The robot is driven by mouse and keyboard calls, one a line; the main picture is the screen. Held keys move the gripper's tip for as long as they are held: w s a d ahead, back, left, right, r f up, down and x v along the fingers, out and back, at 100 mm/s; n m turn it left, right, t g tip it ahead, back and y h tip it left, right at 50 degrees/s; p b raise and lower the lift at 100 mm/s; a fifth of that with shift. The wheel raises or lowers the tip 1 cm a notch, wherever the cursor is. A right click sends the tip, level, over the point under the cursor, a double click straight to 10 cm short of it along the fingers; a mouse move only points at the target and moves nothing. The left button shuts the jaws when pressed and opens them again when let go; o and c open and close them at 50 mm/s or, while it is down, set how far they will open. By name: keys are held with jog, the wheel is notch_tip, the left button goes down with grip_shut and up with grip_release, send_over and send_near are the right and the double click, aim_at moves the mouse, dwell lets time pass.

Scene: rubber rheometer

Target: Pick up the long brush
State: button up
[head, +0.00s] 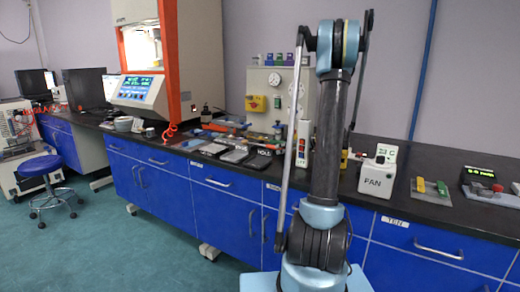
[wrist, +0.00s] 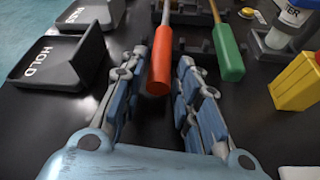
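My gripper (wrist: 163,66) is open in the wrist view, with blue-padded fingers apart on either side. An orange-red handle (wrist: 160,65) on a thin shaft lies between the fingertips, its blunt end pointing back toward the palm. I cannot tell whether the fingers touch it. A green handle (wrist: 228,55) on a similar shaft lies to the right, outside the right finger. Their far ends are cut off at the top, so I cannot tell which is the long brush. In the head view my gripper is not distinguishable.
Black trays, one marked HOLD (wrist: 50,66), stand left of my gripper. A yellow block (wrist: 295,82) and a white-and-blue container (wrist: 292,18) are on the right. In the head view a white PAN box (head: 377,178) stands on the black counter, right of my arm.

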grip_shut()
